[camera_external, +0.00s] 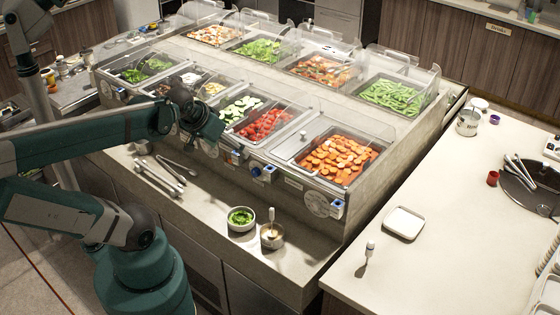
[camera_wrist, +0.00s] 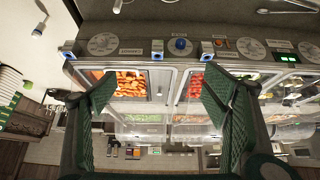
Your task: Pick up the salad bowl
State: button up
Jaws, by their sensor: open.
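The bowl cannot be made out clearly in the wrist view.
A metal cup (camera_external: 272,236) with a handle sticking out stands close right of the bowl. Tongs (camera_external: 160,178) lie on the ledge to the left. Food wells with clear guards rise behind, including one of carrots (camera_external: 340,158). A square white plate (camera_external: 404,222) is on the right counter.

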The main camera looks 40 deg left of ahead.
jog(key=shift+o, duration=0.4)
jog(key=n+g+b, duration=0.7)
jog(key=n+b, duration=0.3)
jog(key=n, duration=0.7)
send_over(241, 219)
notch_tip(241, 219, down, 30)
jog(key=shift+a+f+n+b, duration=0.15)
jog(key=shift+f+n+b, duration=0.15)
jog(key=shift+f+n, duration=0.2)
jog(key=shift+f+b, duration=0.35)
jog(key=shift+f, duration=0.95)
jog(key=shift+f, duration=0.1)
